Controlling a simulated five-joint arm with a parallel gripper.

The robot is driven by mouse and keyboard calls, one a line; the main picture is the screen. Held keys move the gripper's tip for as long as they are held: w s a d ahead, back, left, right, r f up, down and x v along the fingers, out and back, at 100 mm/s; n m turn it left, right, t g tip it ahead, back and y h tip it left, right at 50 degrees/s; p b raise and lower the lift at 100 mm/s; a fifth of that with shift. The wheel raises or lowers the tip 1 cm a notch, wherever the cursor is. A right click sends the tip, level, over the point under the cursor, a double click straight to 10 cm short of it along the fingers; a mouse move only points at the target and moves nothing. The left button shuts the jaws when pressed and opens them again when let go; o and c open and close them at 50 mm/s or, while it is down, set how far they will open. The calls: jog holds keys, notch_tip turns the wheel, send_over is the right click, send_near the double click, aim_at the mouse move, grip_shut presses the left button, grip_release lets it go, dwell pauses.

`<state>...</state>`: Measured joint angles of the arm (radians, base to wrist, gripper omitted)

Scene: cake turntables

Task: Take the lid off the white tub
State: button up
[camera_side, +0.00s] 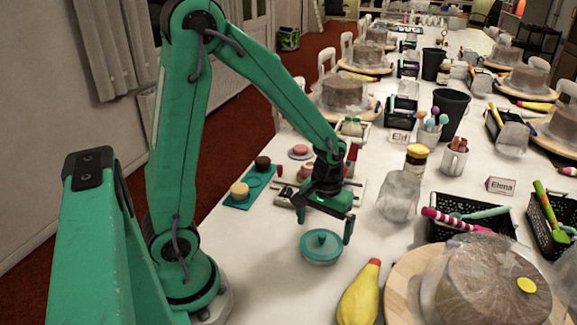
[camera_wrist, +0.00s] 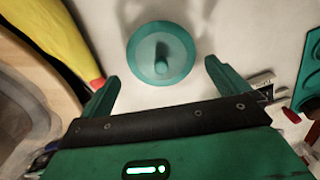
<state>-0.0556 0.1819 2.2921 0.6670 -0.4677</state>
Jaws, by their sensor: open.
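The white tub (camera_side: 321,261) stands on the table with its round teal lid (camera_side: 310,244) on top. The lid has a small knob in its middle. In the wrist view the lid (camera_wrist: 146,60) lies just beyond the fingertips and hides the tub beneath it. My gripper (camera_side: 325,233) is above the tub in the side view, its fingers apart and pointing down. In the wrist view my gripper (camera_wrist: 160,80) is open and empty, with the lid's knob roughly between the lines of its fingers but ahead of them. No contact with the lid is visible.
A yellow piping bag (camera_side: 359,295) lies right of the tub, near a wooden turntable (camera_side: 398,285) with a wrapped cake. A teal tray (camera_side: 245,195) with small cakes is left and behind. A clear wrapped jar (camera_side: 398,195) stands behind right. Bare table lies left of the tub.

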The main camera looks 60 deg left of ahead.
aim_at(322, 235)
jog(key=shift+a+f, duration=0.1)
jog(key=shift+f, duration=2)
jog(key=c, duration=0.6)
